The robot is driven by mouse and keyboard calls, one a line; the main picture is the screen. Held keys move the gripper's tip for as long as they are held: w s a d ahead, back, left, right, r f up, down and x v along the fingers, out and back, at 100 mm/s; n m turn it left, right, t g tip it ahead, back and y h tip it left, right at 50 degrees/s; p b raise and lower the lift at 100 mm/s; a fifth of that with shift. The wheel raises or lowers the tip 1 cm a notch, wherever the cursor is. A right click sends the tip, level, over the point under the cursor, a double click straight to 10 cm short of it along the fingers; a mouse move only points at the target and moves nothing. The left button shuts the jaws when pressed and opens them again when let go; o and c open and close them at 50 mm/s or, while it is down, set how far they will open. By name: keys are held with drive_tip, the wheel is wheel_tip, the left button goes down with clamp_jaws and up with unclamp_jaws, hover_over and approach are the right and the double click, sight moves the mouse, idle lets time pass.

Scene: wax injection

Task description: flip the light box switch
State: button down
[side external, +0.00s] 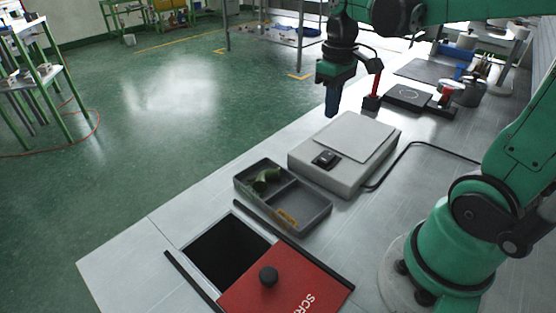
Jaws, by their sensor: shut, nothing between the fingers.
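The light box (335,177) is a flat grey-white box with a paler panel on top, standing on the bench. Its black rocker switch (325,159) sits at the near-left edge of its top; which way it is set is too small to tell. A black cable runs from the box to the right. My gripper (331,111) has dark blue fingers that are shut and empty. It points down above the far-left side of the box, beyond the switch, and appears apart from both.
A grey two-compartment tray (318,217) with green pieces stands in front of the box. A red sliding lid (285,287) with a black knob lies beside a dark square opening. A red-and-black device (373,98) and a dark plate (407,97) stand behind the box.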

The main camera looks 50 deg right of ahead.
sight(330, 155)
wheel_tip(330, 155, down, 10)
drive_tip(key=shift+r, duration=0.1)
idle(0.4)
drive_tip(key=shift+a, duration=0.1)
drive_tip(key=shift+f+h, duration=0.3)
drive_tip(key=shift+d+r, duration=0.2)
drive_tip(key=shift+d, duration=0.7)
wheel_tip(330, 155, up, 14)
drive_tip(key=a, duration=0.1)
idle(0.5)
